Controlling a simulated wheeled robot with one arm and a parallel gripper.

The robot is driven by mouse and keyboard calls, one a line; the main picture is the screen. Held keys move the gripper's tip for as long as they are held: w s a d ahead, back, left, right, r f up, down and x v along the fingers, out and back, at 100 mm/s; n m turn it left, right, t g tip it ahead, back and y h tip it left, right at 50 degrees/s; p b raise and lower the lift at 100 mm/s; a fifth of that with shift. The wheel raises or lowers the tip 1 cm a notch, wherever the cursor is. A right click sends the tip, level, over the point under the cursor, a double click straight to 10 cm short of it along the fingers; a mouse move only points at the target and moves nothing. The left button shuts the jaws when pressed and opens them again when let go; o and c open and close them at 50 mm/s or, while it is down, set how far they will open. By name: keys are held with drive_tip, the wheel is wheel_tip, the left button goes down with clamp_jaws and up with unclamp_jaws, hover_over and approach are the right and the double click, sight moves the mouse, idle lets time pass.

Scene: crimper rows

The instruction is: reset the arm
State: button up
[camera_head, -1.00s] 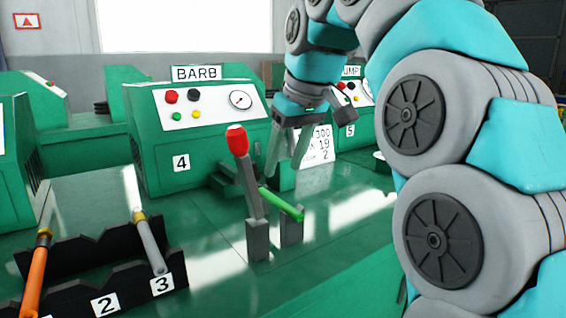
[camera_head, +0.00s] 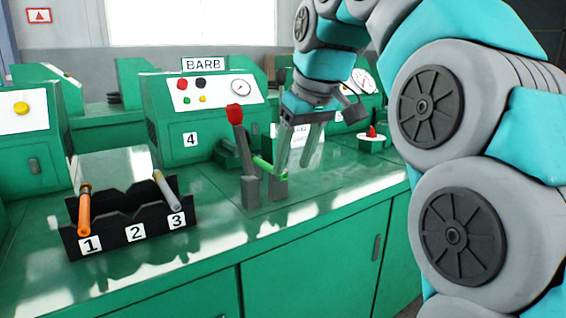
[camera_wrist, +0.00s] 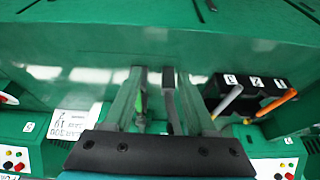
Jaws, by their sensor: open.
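My gripper (camera_head: 297,150) hangs from my arm over the green bench, its two long fingers apart and pointing down. It holds nothing that I can see. In the head view its fingers are close to the right end of a green bar (camera_head: 262,163). That bar is beside a dark upright lever with a red knob (camera_head: 235,115). I cannot tell whether a finger touches the bar. In the wrist view, the open gripper (camera_wrist: 158,98) shows the green bar (camera_wrist: 140,104) and a grey post between its fingers.
A black notched rack (camera_head: 128,222) at left holds an orange-handled tool (camera_head: 84,212) and a grey-handled tool (camera_head: 165,188). The BARB machine (camera_head: 160,130) stands behind the lever. A red button (camera_head: 371,132) sits at right. The bench front between rack and lever is clear.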

drive_tip(key=s+d+f+m+g, duration=0.1)
drive_tip(key=s+d+f, duration=0.3)
drive_tip(key=s+f, duration=0.6)
drive_tip(key=s+d+f+m+g+h, duration=0.1)
drive_tip(key=s+d+f+m+g, duration=0.1)
drive_tip(key=s+f, duration=0.8)
drive_tip(key=s+d+f+m+g+h, duration=0.1)
drive_tip(key=s+d+f+m+g, duration=0.1)
drive_tip(key=s+d+f, duration=0.5)
drive_tip(key=s+f+m, duration=0.1)
drive_tip(key=s+f, duration=0.2)
drive_tip(key=f, duration=0.3)
drive_tip(key=shift+s+f+m, duration=0.15)
drive_tip(key=shift+f+m, duration=0.1)
drive_tip(key=shift+m, duration=0.05)
